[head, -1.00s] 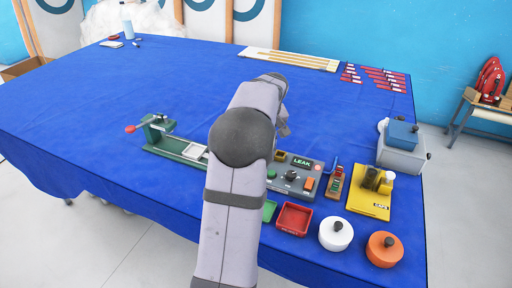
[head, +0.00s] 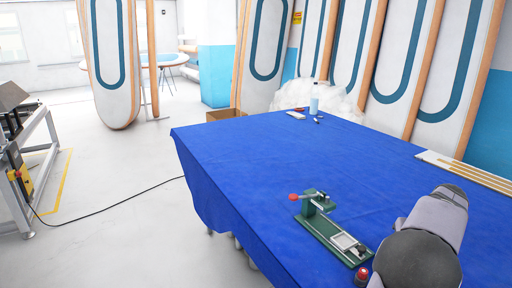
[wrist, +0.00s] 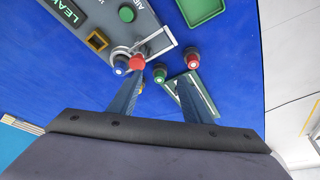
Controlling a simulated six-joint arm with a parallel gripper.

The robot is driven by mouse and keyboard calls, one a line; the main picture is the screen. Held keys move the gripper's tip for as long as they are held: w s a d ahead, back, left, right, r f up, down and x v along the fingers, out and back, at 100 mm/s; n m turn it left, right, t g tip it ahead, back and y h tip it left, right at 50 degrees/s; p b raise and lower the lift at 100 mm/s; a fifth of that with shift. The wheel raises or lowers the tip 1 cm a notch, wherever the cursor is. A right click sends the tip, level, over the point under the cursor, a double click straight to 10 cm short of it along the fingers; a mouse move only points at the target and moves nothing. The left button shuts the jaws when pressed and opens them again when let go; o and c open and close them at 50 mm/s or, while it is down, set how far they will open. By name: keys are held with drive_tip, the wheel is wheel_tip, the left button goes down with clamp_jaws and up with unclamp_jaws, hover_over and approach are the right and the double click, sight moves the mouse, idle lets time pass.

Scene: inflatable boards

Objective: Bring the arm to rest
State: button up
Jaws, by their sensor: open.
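My arm (head: 430,250) stands at the lower right of the head view, over the blue-covered table (head: 250,165). My gripper is hidden there. In the wrist view my gripper (wrist: 160,90) is open, its two dark fingers apart, with nothing held between them.
A green clamp fixture (head: 330,235) with a red-knobbed lever stands left of my arm. The wrist view shows a grey LEAK tester (wrist: 95,25) and a green tray (wrist: 203,8). A bottle (head: 314,103) stands at the far edge. The table's middle is clear.

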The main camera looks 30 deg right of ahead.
drive_tip(key=w+a+f+n+y, duration=0.15)
drive_tip(key=w+a, duration=0.25)
drive_tip(key=a, duration=0.6)
drive_tip(key=w+a+f+n+g, duration=0.1)
drive_tip(key=w+a+f, duration=0.1)
drive_tip(key=w+a, duration=0.5)
drive_tip(key=w+a+f+n+y, duration=0.1)
drive_tip(key=w+a+f+n, duration=0.1)
drive_tip(key=a, duration=1)
drive_tip(key=s+a+f+n+g, duration=0.1)
drive_tip(key=s+a, duration=0.4)
drive_tip(key=a, duration=0.5)
drive_tip(key=s+a+f+n+g, duration=0.1)
drive_tip(key=s+a+f+n, duration=0.2)
drive_tip(key=a, duration=0.7)
wheel_tip(320, 180, down, 2)
drive_tip(key=shift+s+a+f, duration=0.15)
drive_tip(key=shift+s+a, duration=0.1)
drive_tip(key=shift+s, duration=0.9)
